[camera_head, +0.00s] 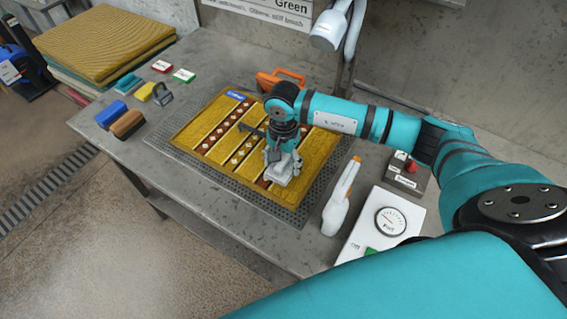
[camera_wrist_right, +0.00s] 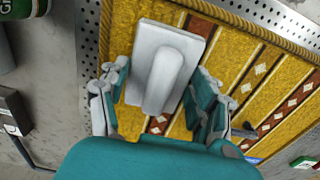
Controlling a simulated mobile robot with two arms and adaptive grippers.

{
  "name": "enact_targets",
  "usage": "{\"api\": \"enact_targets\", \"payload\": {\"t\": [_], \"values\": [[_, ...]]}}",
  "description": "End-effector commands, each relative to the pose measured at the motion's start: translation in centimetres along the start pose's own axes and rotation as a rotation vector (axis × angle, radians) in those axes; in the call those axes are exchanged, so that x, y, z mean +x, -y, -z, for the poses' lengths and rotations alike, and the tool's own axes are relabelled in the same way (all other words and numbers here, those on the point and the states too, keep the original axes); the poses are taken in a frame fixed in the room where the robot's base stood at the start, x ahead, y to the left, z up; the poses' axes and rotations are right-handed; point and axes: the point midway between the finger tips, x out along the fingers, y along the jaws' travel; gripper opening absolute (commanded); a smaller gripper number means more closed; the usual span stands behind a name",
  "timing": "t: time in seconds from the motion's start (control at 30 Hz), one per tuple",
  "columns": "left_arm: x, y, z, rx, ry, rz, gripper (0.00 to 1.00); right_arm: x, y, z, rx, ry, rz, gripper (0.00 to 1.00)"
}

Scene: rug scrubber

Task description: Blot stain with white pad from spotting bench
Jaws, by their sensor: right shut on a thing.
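My right gripper (camera_head: 284,155) is shut on the handle of the white pad (camera_head: 280,171). The pad is at the right part of the yellow patterned rug (camera_head: 215,118), low over it or on it; I cannot tell if it touches. In the right wrist view the pad (camera_wrist_right: 185,40) shows its flat white plate and raised handle between the fingers (camera_wrist_right: 157,92). The rug (camera_wrist_right: 245,60) has red-brown bands with white diamonds. I cannot make out the stain; the pad and gripper hide part of the rug. My left gripper is not in view.
The rug lies on a perforated grey plate (camera_head: 307,200) on the bench. Brushes (camera_head: 128,124), small blocks and folded rugs (camera_head: 105,45) are left. An orange-handled tool (camera_head: 278,77) is behind.

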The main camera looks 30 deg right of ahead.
Motion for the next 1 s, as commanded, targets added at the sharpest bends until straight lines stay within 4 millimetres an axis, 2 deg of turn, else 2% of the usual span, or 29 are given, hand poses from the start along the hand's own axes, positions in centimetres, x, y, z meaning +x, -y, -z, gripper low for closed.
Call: {"api": "enact_targets", "payload": {"t": [0.53,1.0], "values": [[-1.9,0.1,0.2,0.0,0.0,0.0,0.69,-4.1,0.0,0.1,0.001,-0.001,0.002,0.35],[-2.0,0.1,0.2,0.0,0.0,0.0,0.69,-4.4,0.0,0.0,0.001,-0.001,0.002,0.35]]}}
